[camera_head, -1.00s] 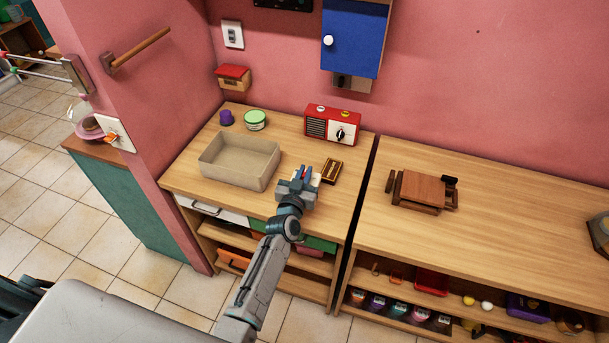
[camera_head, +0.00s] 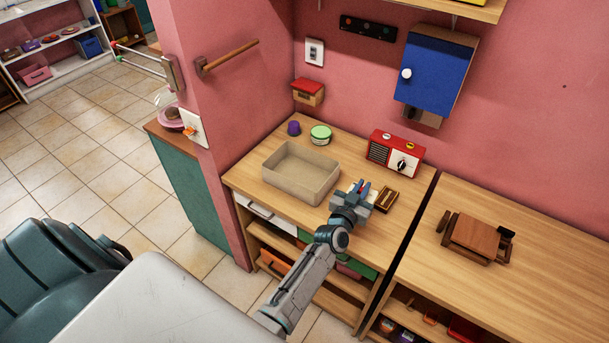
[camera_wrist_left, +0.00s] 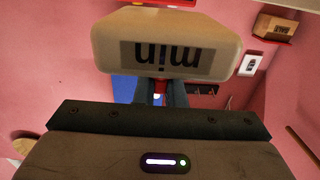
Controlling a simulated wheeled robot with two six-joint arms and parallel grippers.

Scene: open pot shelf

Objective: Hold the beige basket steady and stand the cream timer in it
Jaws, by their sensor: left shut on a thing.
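The beige basket (camera_head: 290,186) is an open rectangular tray on the left wooden counter, and it looks empty. My left gripper (camera_head: 358,189) is just right of the basket, above the counter. In the left wrist view it is shut on the cream timer (camera_wrist_left: 166,28), a rounded block with a dark label reading "min" upside down. In the head view the gripper mostly hides the timer. The left fingers (camera_wrist_left: 160,92) are partly hidden behind the timer. My right gripper is not in view, and nothing is seen holding the basket.
A small dark-and-yellow box (camera_head: 386,200) lies right of the gripper. A red radio (camera_head: 395,154), a green-lidded tub (camera_head: 320,134) and a purple item (camera_head: 294,128) stand behind. A wooden rack (camera_head: 474,237) sits on the right counter (camera_head: 560,240), past a gap.

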